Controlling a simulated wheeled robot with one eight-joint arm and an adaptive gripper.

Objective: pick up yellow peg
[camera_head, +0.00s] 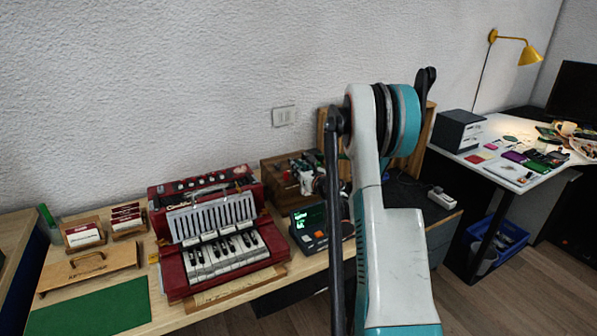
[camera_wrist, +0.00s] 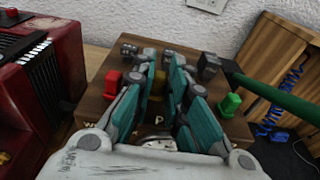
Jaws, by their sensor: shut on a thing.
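In the wrist view my gripper (camera_wrist: 166,72) has its teal fingers close together over a wooden peg block (camera_wrist: 100,95). A yellow peg (camera_wrist: 160,84) shows as a small yellowish patch between the fingers, mostly hidden by them. The fingers are shut on it. Whether its foot is still in the block cannot be told. A red peg (camera_wrist: 112,82) stands left of the fingers and a green peg (camera_wrist: 230,104) right of them. In the head view the block (camera_head: 272,172) stands behind the small display device, and my arm covers part of this area.
A red accordion-like instrument (camera_head: 215,235) stands left of the block, close beside it. A display device (camera_head: 310,222) lies in front. A dark-headed tool with a green handle (camera_wrist: 275,95) lies right of the fingers, near a slatted wooden box (camera_wrist: 275,55).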

